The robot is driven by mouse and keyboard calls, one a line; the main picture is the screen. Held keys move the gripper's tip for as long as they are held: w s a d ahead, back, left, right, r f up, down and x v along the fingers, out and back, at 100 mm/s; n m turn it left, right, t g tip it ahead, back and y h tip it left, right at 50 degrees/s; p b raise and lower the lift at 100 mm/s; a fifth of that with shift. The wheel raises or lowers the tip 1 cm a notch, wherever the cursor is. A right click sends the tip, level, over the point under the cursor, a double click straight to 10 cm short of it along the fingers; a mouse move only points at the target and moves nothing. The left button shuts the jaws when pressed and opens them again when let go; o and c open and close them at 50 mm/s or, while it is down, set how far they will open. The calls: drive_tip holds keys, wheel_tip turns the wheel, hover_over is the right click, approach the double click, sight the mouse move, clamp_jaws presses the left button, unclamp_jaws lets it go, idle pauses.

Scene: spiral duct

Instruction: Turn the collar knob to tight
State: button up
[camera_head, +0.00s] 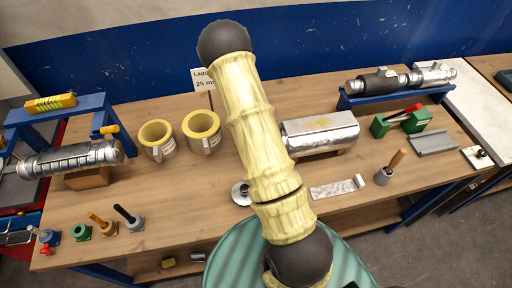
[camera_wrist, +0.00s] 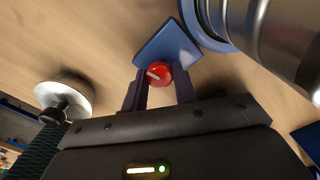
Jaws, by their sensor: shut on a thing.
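In the wrist view, a small round red knob (camera_wrist: 160,70) with a white line across its face sits on a blue plate (camera_wrist: 172,47). The white line points toward the left of the picture. The dark fingers of my gripper (camera_wrist: 159,86) are shut on the red knob, one at each side. A shiny metal cylinder with a blue collar band (camera_wrist: 203,30) is at the plate's right, at the picture's top right. In the head view, my arm crosses the middle, and neither my gripper nor this knob can be made out. No tight mark is readable.
The wooden bench (camera_head: 330,80) bears a round disc with a black knob (camera_head: 240,193), two yellow-lined cups (camera_head: 157,140), a wrapped silver block (camera_head: 320,133), a spiral duct (camera_head: 70,158) at left and a pipe assembly (camera_head: 400,80) at back right. Several handled tools stand along the front.

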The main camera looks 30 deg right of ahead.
drive_tip(key=shift+w, duration=0.1)
idle(0.3)
drive_tip(key=o, duration=1)
wheel_tip(320, 180, up, 17)
drive_tip(key=shift+r+b, duration=0.2)
drive_tip(key=shift+b, duration=0.25)
